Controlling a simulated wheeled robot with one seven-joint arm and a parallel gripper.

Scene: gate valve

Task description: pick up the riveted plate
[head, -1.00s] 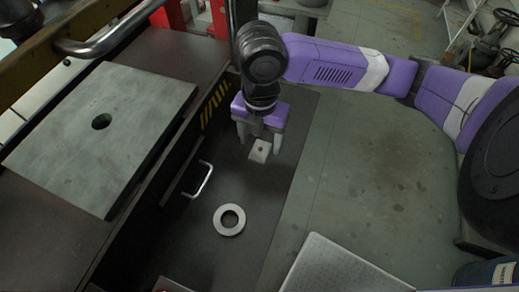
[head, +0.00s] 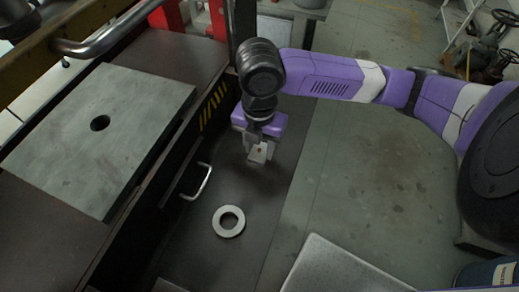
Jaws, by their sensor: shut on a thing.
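The riveted plate (head: 257,156) is a small pale plate with a brownish spot in its middle. It is between the fingers of my gripper (head: 258,148), above the dark floor strip beside the bench. My gripper points down and is shut on the plate, with a finger on each side of it. The purple gripper body partly hides the plate's far edge. I cannot tell whether the plate touches the dark surface or is slightly above it.
A pale ring (head: 229,221) lies nearer on the dark surface (head: 190,246). The bench to the left holds a large grey plate with a hole (head: 75,150). A metal handle (head: 200,182) juts from the bench side. A light panel (head: 335,268) is at bottom right.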

